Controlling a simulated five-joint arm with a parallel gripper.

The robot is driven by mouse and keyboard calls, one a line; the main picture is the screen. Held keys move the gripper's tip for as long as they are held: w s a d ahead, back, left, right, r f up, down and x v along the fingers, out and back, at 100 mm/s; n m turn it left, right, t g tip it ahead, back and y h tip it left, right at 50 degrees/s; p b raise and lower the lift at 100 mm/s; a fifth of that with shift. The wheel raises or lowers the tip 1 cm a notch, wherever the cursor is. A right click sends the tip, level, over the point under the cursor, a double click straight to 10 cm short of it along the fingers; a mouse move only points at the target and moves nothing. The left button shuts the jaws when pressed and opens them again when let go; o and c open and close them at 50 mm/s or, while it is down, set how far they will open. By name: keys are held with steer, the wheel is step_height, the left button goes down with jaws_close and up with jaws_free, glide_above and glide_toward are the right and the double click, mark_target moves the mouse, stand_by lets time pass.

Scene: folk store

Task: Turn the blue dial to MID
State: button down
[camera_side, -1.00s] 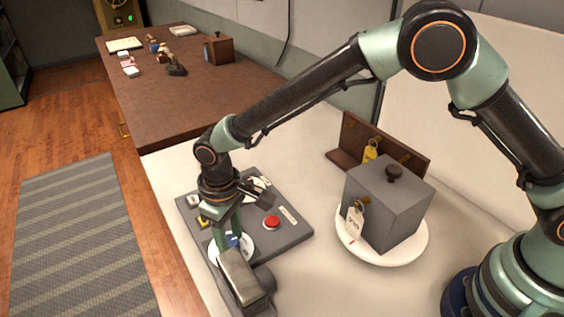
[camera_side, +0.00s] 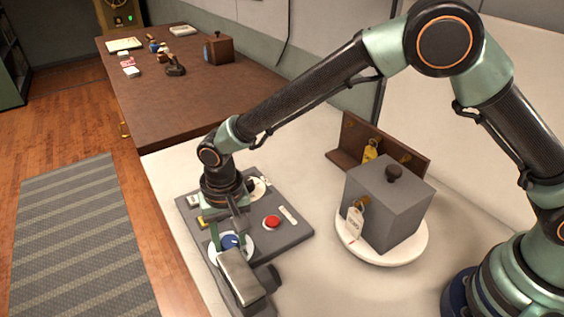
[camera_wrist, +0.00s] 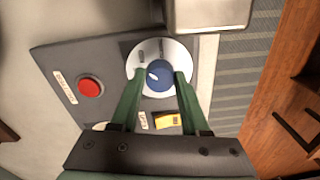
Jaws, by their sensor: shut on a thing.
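The blue dial (camera_wrist: 160,67) sits on a white round plate (camera_wrist: 137,83) on a grey panel (camera_wrist: 55,50). In the side view the dial (camera_side: 230,242) is partly covered by my gripper. My gripper (camera_wrist: 157,75) has its two green fingers on either side of the dial, closed on it. A white pointer mark on the dial faces left and slightly down in the wrist view. Small labels are on the plate, too small to read.
A red button (camera_side: 271,222) and a yellow piece (camera_wrist: 168,120) are on the same panel. A grey block (camera_side: 240,275) stands close by the dial. A grey box (camera_side: 400,210) with a tag rests on a white round base (camera_side: 350,242) to the right.

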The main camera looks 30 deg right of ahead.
mark_target(233, 242)
steer(key=shift+d+m, duration=0.15)
steer(key=shift+m, duration=0.45)
steer(key=shift+c, duration=2)
jaws_free()
steer(key=shift+r, duration=0.15)
step_height(233, 242, up, 12)
steer(key=shift+s, duration=0.15)
steer(key=shift+d, duration=0.1)
